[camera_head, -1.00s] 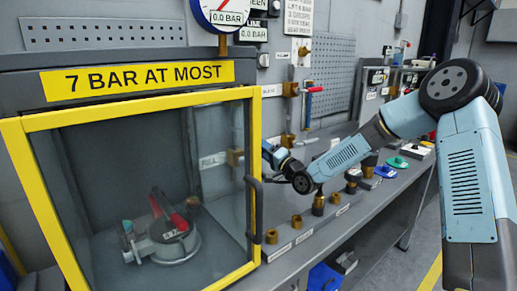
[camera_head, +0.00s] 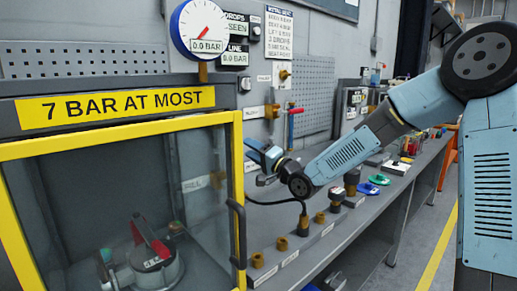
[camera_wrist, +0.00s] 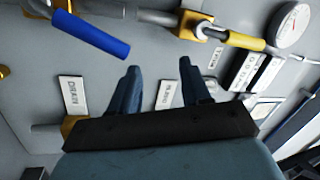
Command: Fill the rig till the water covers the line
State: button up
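The test rig is a cabinet with a yellow-framed glass door (camera_head: 238,190), seemingly shut. Inside sits a grey valve (camera_head: 150,265) with a red lever. The gauge (camera_head: 198,30) above reads 0.0 BAR; it also shows in the wrist view (camera_wrist: 292,24). A water line cannot be made out. My gripper (camera_head: 262,160) is at the wall panel, right of the cabinet. In the wrist view my gripper (camera_wrist: 159,65) has its fingers apart with nothing between them. A blue lever handle (camera_wrist: 92,36) lies beyond and left of the fingers. A DRAIN label (camera_wrist: 73,95) is at left.
Brass fittings (camera_head: 282,243) stand along the bench front, and a black hose (camera_head: 285,201) runs to one. Open floor lies right of the bench.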

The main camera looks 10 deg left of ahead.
jog(key=s+d+r, duration=0.2)
jog(key=s, duration=0.3)
jog(key=shift+s+d+r, duration=0.2)
jog(key=shift+s+r, duration=0.05)
jog(key=shift+r, duration=0.1)
jog(key=shift+c, duration=0.3)
